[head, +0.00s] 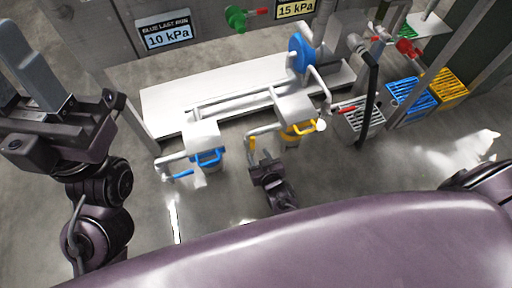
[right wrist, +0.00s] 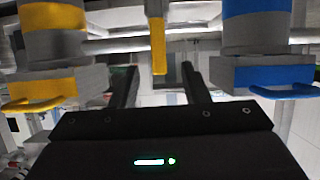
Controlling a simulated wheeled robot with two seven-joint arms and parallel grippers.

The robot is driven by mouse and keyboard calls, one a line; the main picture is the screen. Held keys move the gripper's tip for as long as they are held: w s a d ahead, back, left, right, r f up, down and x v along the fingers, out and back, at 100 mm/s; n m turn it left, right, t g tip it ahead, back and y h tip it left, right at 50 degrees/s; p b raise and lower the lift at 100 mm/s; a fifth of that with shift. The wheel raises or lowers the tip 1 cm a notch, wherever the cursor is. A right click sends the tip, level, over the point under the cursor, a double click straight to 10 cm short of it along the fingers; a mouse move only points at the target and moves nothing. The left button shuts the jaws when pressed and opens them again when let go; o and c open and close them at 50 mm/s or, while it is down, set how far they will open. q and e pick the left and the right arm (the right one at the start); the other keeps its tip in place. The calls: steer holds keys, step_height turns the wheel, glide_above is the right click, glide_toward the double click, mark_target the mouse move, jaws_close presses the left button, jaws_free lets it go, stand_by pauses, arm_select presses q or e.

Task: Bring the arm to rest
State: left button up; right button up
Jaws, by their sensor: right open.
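My right gripper (head: 264,165) is low in the middle of the head view, in front of the pipework. In the right wrist view its two dark fingers (right wrist: 161,85) stand apart with nothing held between them. A yellow lever (right wrist: 158,45) hangs beyond the gap between the fingers; it also shows in the head view (head: 252,147), just past the gripper. I cannot tell whether they touch. My left gripper (head: 52,95) is large at the left edge of the head view, and its jaw opening is not clear.
A blue-banded unit (head: 206,157) and a yellow-banded unit (head: 298,133) stand on either side of the right gripper. Pipes (head: 235,100) run along a white bench (head: 165,98) behind. Blue (head: 411,95) and yellow (head: 449,87) crates stand right. Floor is clear further right.

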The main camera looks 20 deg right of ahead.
steer(key=shift+s, duration=0.25)
stand_by(0.3)
